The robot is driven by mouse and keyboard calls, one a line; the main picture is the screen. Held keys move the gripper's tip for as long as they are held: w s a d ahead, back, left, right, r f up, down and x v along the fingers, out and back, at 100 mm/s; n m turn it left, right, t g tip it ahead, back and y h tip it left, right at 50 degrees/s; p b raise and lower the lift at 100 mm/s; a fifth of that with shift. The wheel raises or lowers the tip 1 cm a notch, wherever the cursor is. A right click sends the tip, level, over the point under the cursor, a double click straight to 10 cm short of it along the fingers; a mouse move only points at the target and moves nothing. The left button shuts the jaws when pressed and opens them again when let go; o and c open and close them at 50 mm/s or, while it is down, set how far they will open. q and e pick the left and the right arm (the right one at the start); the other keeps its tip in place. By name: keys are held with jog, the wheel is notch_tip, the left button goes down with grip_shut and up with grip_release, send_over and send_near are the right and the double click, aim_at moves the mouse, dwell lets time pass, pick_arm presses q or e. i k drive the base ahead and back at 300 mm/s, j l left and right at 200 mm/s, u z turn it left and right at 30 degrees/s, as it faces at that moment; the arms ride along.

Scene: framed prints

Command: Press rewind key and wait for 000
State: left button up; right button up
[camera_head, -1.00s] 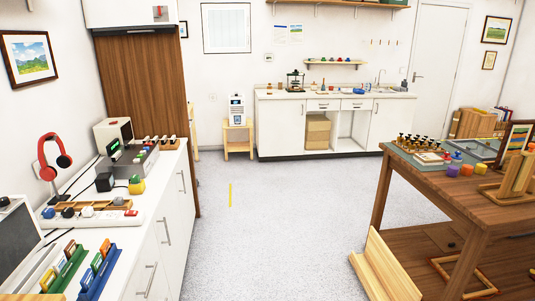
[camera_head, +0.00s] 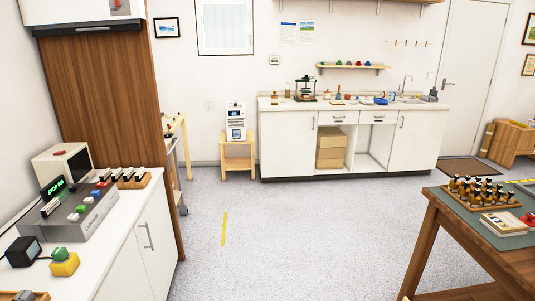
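A grey console (camera_head: 84,214) stands on the white counter at the left. A small black display (camera_head: 54,187) with green lettering rises at its back; it seems to read "STOP" followed by characters too small to read surely. Which one is the rewind key cannot be told, as no labels are legible. Neither of my grippers is in view.
The white counter (camera_head: 120,238) runs along the left, with a black box (camera_head: 23,252) and a yellow block with a green button (camera_head: 65,263) near the console. A wooden table (camera_head: 478,246) stands at right. The grey floor (camera_head: 300,235) between them is clear.

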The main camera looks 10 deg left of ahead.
aim_at(72, 216)
jog(key=i+u, duration=0.15)
jog(key=i, duration=0.45)
jog(key=i+l+u, duration=0.1)
jog(key=i, duration=0.5)
jog(key=i+l+u, duration=0.15)
jog(key=i, duration=0.4)
jog(key=i+l+u, duration=0.2)
jog(key=i+u, duration=0.2)
jog(key=i+l+u, duration=0.9)
jog(key=l+u, duration=0.3)
jog(key=u, duration=1.25)
